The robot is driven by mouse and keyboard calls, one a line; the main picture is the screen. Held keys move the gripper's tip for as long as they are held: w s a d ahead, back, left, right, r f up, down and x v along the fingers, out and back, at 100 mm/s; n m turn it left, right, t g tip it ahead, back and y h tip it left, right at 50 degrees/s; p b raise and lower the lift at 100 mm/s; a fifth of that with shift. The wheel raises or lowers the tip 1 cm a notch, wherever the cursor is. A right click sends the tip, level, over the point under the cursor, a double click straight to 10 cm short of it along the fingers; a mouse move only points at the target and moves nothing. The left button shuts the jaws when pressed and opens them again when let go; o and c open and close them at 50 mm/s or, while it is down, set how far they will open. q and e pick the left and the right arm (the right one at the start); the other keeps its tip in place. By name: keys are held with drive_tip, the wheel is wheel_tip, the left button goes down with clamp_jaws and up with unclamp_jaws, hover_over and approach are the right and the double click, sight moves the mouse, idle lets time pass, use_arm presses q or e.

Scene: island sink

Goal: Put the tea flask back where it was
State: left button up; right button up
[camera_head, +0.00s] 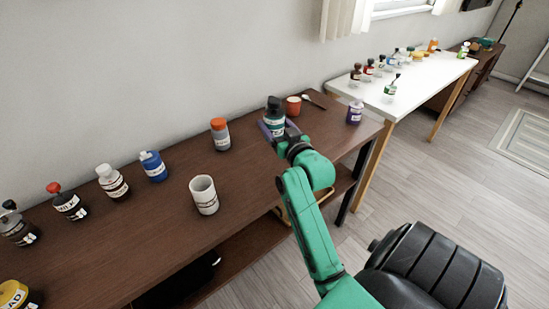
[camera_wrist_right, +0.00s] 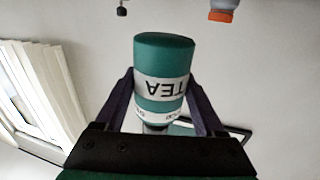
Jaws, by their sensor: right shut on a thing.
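The tea flask (camera_head: 274,117) is a green cylinder with a dark top and a white label band, near the right part of the brown table in the head view. In the right wrist view the flask (camera_wrist_right: 163,65) appears upside down, its label reading TEA. My right gripper (camera_head: 273,131) is shut on it, one finger on each side (camera_wrist_right: 163,105). The flask looks upright in the head view. I cannot tell whether its base touches the table, as the gripper hides it. My left gripper is not in view.
On the brown table (camera_head: 150,235) an orange-red cup (camera_head: 293,106) and a spoon (camera_head: 313,101) are close behind the flask. Several bottles line the left side.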

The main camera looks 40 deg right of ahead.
wheel_tip(320, 180, down, 12)
drive_tip(key=shift+f+b, duration=0.15)
drive_tip(key=shift+b, duration=0.3)
drive_tip(key=shift+f, duration=0.1)
drive_tip(key=o, duration=1.5)
drive_tip(key=b+v, duration=0.1)
drive_tip(key=v, duration=1.1)
